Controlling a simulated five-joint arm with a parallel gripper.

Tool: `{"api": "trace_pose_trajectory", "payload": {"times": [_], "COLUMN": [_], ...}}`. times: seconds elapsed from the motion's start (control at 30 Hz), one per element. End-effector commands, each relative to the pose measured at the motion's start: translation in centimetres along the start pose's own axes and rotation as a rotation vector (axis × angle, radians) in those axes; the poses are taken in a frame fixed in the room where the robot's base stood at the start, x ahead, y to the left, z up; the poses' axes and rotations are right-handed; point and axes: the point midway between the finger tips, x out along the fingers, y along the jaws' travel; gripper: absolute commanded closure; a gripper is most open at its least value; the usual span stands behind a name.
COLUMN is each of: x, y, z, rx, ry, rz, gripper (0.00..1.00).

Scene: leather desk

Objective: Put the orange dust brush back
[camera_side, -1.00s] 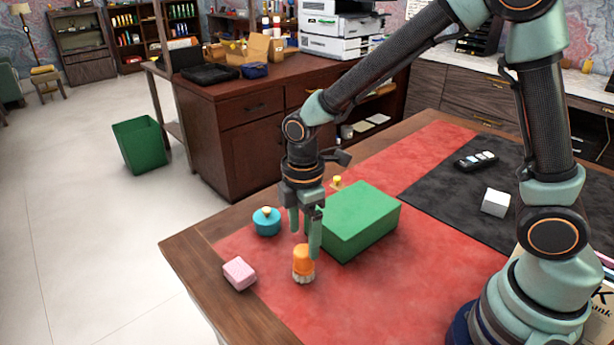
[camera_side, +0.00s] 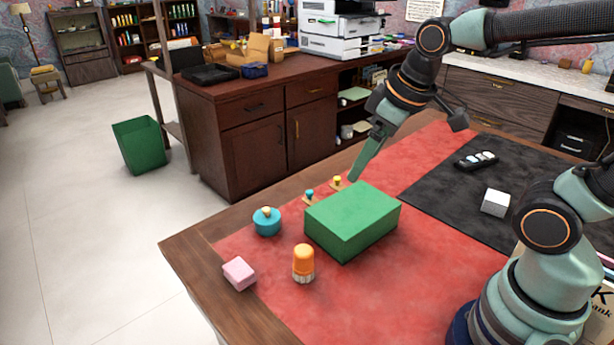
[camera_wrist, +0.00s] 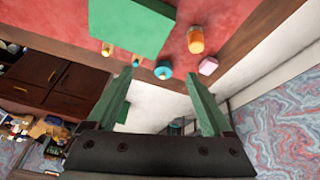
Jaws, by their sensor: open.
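The orange dust brush (camera_side: 303,262) stands upright on the red leather mat (camera_side: 420,255), bristles down, in front of the green box (camera_side: 352,220). In the wrist view the brush (camera_wrist: 196,40) is near the top, beyond my fingertips. My gripper (camera_side: 356,172) is raised behind the green box in the side view, well away from the brush. In the wrist view its two fingers (camera_wrist: 158,74) are spread with nothing between them.
A teal lidded pot (camera_side: 267,222) and a pink block (camera_side: 239,273) sit near the desk's left edge. Two small pegs, blue (camera_side: 309,195) and yellow (camera_side: 337,181), stand behind the box. A white cube (camera_side: 495,203) lies on the black mat (camera_side: 440,190).

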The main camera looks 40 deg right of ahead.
Motion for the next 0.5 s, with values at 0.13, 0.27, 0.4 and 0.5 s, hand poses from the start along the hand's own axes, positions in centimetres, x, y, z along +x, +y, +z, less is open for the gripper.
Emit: {"api": "trace_pose_trajectory", "payload": {"times": [0.13, 0.27, 0.4, 0.5], "x": [-1.4, -1.8, -1.8, -1.8], "y": [1.1, 1.4, 1.5, 1.4], "z": [1.2, 1.8, 1.9, 1.9], "rx": [0.180, 0.253, 0.271, 0.269], "ry": [0.070, 0.096, 0.099, 0.099], "rz": [0.029, 0.037, 0.038, 0.037], "gripper": [0.15, 0.15, 0.15, 0.15]}}
